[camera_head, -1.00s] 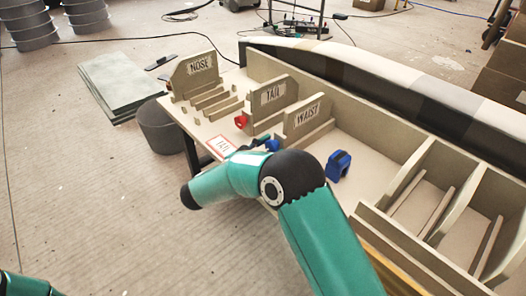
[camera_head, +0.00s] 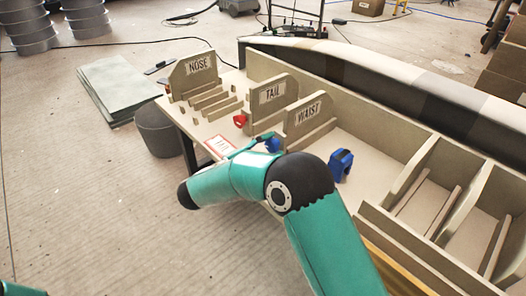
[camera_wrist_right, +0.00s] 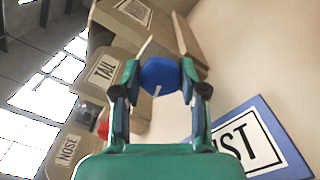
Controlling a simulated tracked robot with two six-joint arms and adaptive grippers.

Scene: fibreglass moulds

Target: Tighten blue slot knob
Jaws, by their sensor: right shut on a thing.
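The blue slot knob (camera_wrist_right: 160,76) shows between the fingertips of my right gripper (camera_wrist_right: 161,88) in the right wrist view; the fingers close on it from both sides. In the head view the knob (camera_head: 273,145) is a small blue patch beside the foot of the WAIST panel (camera_head: 307,114), partly hidden by my right gripper (camera_head: 264,138). The WAIST panel also shows at the top of the right wrist view (camera_wrist_right: 135,10). I cannot tell how tight the knob is. My left gripper is not in view; only a bit of that arm shows at the lower left.
The TAIL panel (camera_head: 272,93) with a red knob (camera_head: 240,121) and the NOSE panel (camera_head: 196,70) stand farther left. A blue clamp-like piece (camera_head: 341,165) sits on the bench floor to the right. A blue-bordered card (camera_wrist_right: 260,140) lies near the gripper.

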